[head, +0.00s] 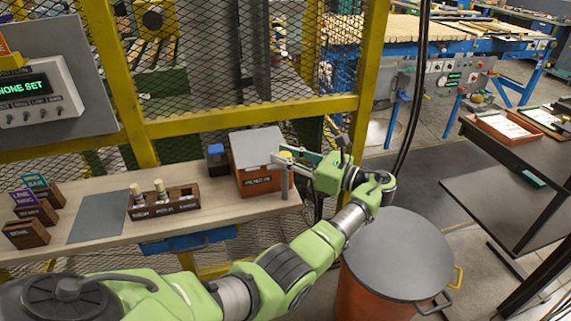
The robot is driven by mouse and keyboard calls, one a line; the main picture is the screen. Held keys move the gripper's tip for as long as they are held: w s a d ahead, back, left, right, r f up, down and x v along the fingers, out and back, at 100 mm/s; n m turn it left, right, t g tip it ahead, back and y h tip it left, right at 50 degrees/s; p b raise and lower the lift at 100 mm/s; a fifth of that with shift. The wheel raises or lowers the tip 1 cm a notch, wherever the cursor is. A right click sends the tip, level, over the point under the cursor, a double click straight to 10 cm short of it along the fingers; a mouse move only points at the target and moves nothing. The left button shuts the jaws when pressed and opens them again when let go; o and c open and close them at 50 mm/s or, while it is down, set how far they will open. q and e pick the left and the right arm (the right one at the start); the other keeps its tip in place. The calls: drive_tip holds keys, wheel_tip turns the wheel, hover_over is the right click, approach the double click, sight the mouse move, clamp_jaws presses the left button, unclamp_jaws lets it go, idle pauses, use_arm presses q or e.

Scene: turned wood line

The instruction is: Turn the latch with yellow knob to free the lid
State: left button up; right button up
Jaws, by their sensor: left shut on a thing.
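A wooden box (248,184) with a grey lid (257,147) stands at the right end of the shelf. The lid lies over the box top. The yellow knob (286,154) of the latch shows at the lid's right edge. My left gripper (288,158) reaches in from the right side of the box and is shut on the knob. Its fingers hide much of the latch, so I cannot tell how far the latch is turned. My right gripper is out of view.
A rack with small bottles (165,203), a grey mat (97,217) and small wooden bins (26,233) stand along the shelf to the left. A dark blue block (216,157) is just left of the box. A lidded drum (398,254) stands at lower right. A yellow-framed mesh fence (250,115) is behind.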

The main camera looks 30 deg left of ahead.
use_arm(q)
drive_tip(key=shift+r+g, duration=0.1)
drive_tip(key=shift+g, duration=0.2)
drive_tip(key=shift+n, duration=0.3)
drive_tip(key=o, duration=1.1)
drive_tip(key=shift+a, duration=0.1)
drive_tip(key=d, duration=0.7)
drive_tip(key=shift+w+d, duration=0.25)
drive_tip(key=shift+w, duration=0.1)
